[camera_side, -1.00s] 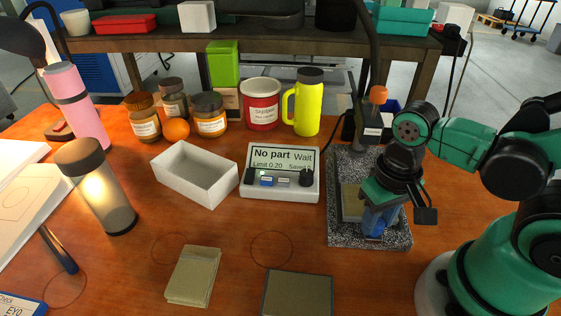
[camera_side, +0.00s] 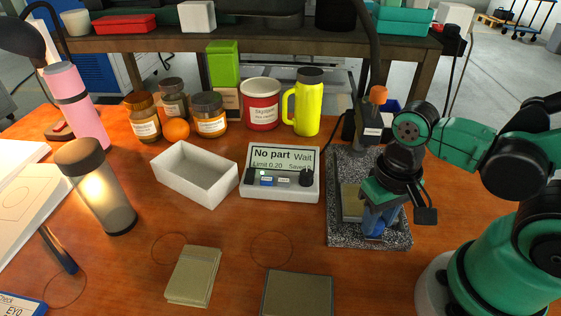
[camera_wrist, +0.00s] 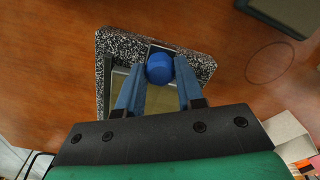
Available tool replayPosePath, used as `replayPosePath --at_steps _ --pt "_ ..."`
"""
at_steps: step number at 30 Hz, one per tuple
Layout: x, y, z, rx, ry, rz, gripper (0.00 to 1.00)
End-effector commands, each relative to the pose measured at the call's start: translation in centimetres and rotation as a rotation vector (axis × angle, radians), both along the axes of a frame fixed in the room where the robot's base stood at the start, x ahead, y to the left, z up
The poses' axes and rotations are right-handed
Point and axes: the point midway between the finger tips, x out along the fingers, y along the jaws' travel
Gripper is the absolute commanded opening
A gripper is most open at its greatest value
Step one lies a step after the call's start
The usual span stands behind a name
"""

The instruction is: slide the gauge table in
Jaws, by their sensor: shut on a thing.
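The gauge table (camera_side: 352,203) is a flat olive-grey plate on the speckled granite base (camera_side: 340,241), partly hidden behind my gripper in the side view. In the wrist view a strip of the gauge table (camera_wrist: 119,82) shows beside the left finger. A round blue knob (camera_wrist: 160,68) sits at the table's end, near the granite's edge (camera_wrist: 125,42). My gripper (camera_wrist: 158,75) points down with its two blue fingers on either side of the knob, shut on it. In the side view my gripper (camera_side: 377,222) is low over the front of the granite base.
A display box (camera_side: 280,173) reading "No part Wait" stands left of the granite base. A white open tray (camera_side: 196,174) is beside it. A stack of olive plates (camera_side: 193,276) and a dark-rimmed pad (camera_side: 297,294) lie in front. A yellow mug (camera_side: 308,103) stands behind.

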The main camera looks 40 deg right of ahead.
Motion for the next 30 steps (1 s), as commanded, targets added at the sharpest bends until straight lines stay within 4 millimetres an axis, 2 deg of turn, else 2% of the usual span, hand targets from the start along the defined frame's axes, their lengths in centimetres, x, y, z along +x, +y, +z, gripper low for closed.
replayPosePath --at_steps 14,20,30 --pt "0.2 -0.2 0.1 -0.003 0.002 -0.002 0.00" --pt "2.2 -1.9 0.2 -0.002 0.002 -0.009 0.00" --pt "6.4 -6.1 0.1 0.001 -0.003 -0.004 0.00"
